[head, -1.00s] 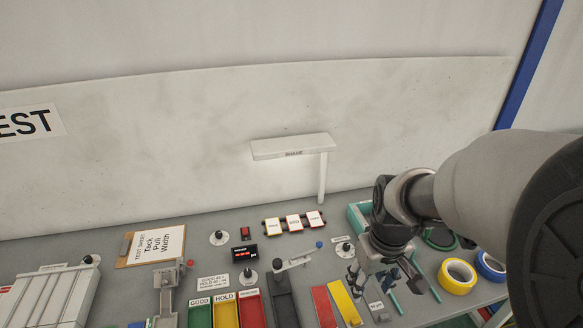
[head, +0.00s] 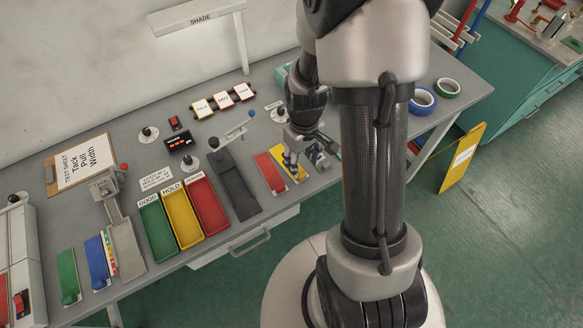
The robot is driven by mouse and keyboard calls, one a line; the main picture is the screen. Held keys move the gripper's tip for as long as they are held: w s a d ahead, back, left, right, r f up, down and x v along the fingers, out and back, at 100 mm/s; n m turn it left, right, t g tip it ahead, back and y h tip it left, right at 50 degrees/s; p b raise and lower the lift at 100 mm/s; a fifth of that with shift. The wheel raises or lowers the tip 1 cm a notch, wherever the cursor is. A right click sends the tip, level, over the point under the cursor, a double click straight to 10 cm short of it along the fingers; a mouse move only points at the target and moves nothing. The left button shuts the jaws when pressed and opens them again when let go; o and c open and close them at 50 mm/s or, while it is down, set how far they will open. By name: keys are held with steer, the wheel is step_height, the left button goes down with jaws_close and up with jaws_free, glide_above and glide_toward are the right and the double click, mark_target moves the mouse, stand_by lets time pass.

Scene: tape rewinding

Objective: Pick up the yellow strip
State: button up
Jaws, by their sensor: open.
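The yellow strip (head: 278,153) lies flat on the grey bench, just right of a red strip (head: 269,173), in the head view. My gripper (head: 294,164) is open and points down over the yellow strip, covering part of it. The strip's lower end shows below the fingers. I cannot tell whether the fingertips touch it.
Left of the strips are a dark grey tester with a blue knob (head: 237,180) and the green, yellow and red trays (head: 211,207). Blue (head: 423,101) and green (head: 446,88) tape rolls are at the bench's right. The bench's front edge is close below the strips.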

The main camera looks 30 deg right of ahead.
mark_target(300, 170)
step_height(300, 170, down, 6)
steer(key=shift+w+a+r+b, duration=0.1)
steer(key=shift+w+b, duration=0.05)
steer(key=shift+b, duration=0.95)
steer(key=shift+c, duration=0.4)
steer(key=c, duration=1)
steer(key=shift+r, duration=0.15)
jaws_close()
